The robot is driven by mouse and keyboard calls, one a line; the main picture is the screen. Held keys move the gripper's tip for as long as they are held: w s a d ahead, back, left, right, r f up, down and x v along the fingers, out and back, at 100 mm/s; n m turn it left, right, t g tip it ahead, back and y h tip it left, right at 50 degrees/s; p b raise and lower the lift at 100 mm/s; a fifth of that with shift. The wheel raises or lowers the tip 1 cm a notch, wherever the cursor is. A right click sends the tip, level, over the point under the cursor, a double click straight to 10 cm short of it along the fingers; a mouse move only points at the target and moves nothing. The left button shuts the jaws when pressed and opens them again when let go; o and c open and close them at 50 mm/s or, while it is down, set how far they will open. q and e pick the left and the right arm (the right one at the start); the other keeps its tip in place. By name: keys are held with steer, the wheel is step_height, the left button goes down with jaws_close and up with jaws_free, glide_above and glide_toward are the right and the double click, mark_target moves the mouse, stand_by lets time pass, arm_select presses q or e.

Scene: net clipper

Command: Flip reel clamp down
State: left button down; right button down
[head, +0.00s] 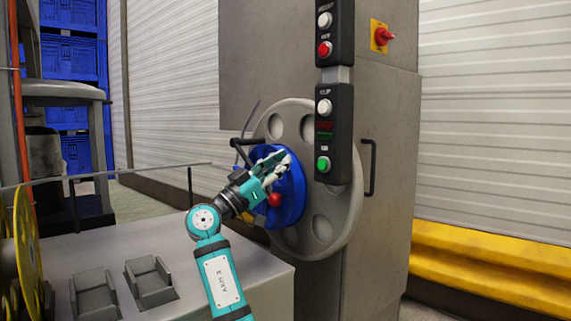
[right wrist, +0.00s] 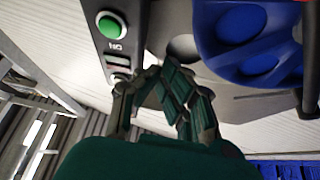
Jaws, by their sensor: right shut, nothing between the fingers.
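The grey reel disc (head: 318,232) with round holes stands upright on the front of the grey machine. Its blue hub (head: 292,205) sits in the middle and also shows in the right wrist view (right wrist: 225,50). A black crank-shaped lever (head: 249,142), which looks like the reel clamp, sticks out at the hub's upper left. A red knob (head: 274,200) is low on the hub. My right gripper (head: 284,158) is shut and empty in front of the hub, right of the black lever. It hides part of the hub. My left gripper is out of view.
A grey table (head: 230,265) lies below my arm. Blue crates (head: 70,55) stand far left; a yellow barrier (head: 490,265) is at right.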

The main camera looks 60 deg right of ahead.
stand_by(0.3)
steer(key=w+a+f, duration=0.1)
steer(key=w+a, duration=0.1)
steer(key=a, duration=0.5)
steer(key=w+a+f, duration=0.1)
steer(key=w+a, duration=0.2)
steer(key=a, duration=0.5)
steer(key=shift+w+a+f, duration=0.2)
steer(key=shift+w+a, duration=0.05)
steer(key=shift+w, duration=0.1)
